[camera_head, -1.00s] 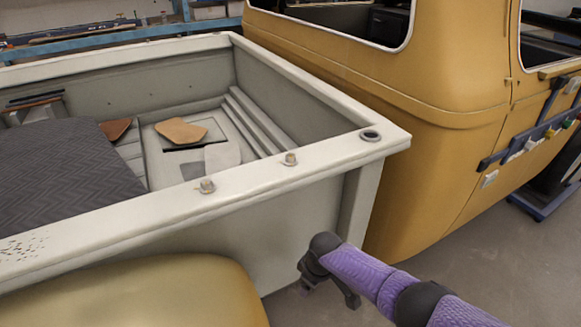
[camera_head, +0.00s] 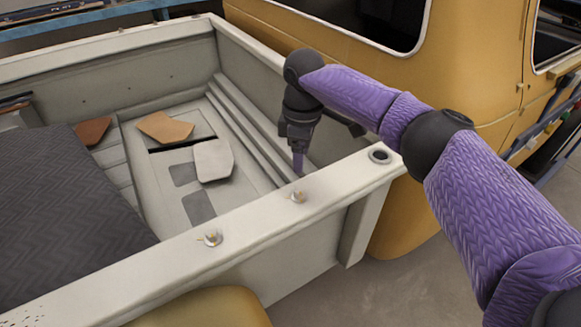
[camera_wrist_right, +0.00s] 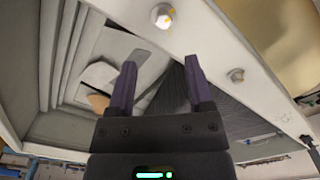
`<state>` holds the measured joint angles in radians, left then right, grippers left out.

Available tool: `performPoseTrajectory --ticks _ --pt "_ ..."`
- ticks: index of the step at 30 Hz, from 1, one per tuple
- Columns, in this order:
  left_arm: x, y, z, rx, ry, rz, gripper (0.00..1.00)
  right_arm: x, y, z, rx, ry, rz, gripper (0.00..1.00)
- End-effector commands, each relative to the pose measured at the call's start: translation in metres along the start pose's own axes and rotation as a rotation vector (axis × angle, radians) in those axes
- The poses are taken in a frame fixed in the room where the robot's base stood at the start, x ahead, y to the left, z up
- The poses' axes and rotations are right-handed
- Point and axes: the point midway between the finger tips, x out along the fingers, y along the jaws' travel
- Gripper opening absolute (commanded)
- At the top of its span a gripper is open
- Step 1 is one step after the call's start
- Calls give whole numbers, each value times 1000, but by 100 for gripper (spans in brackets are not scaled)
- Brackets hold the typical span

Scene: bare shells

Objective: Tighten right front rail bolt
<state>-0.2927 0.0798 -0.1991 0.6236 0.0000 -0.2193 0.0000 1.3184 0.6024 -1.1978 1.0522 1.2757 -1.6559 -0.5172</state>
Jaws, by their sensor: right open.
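Two hex bolts stand upright in the top of the pale near bed rail (camera_head: 255,212). The bolt nearer the cab (camera_head: 298,196) is on the right, and the other bolt (camera_head: 213,238) is further left. My right gripper (camera_head: 298,168) points down just behind the bolt nearer the cab, apart from it. In the right wrist view, the gripper (camera_wrist_right: 162,85) is open with nothing between its fingers. That view shows the nearer bolt (camera_wrist_right: 162,16) at the top, beyond the fingertips, and the other bolt (camera_wrist_right: 236,75) to the right. My left gripper is out of view.
The open bed holds a dark patterned mat (camera_head: 65,205), tan and brown pieces (camera_head: 165,127) and a pale piece (camera_head: 213,160). The rail's corner has a dark-ringed hole (camera_head: 380,156). The yellow cab (camera_head: 480,75) stands close behind my right arm.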

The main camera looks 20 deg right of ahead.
Motion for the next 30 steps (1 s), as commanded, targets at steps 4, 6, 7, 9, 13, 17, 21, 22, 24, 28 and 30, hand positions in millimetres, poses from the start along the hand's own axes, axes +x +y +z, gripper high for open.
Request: performPoseTrajectory --ticks 4,6,7,9,13,17,21,22,24,28,30 --pt "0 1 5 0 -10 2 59 27 -1 1 2 -5 -3 66" --pt "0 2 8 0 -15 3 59 45 -1 1 2 -5 -3 66" --pt "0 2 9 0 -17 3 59 53 -1 1 1 -6 -3 66" --pt "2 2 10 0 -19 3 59 69 0 1 3 -4 -3 66" --pt "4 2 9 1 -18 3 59 90 0 1 3 -3 -2 66" --pt "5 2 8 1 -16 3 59 98 0 0 3 -2 0 66" --pt "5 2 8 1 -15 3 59 98 0 0 2 -1 0 66" --pt "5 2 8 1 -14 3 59 98 0 0 2 -1 0 66" --pt "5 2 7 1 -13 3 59 98 0 0 2 -1 0 60" --pt "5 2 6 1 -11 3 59 98 0 0 2 -1 0 32" --pt "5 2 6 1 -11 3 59 98 0 0 2 -1 0 17"
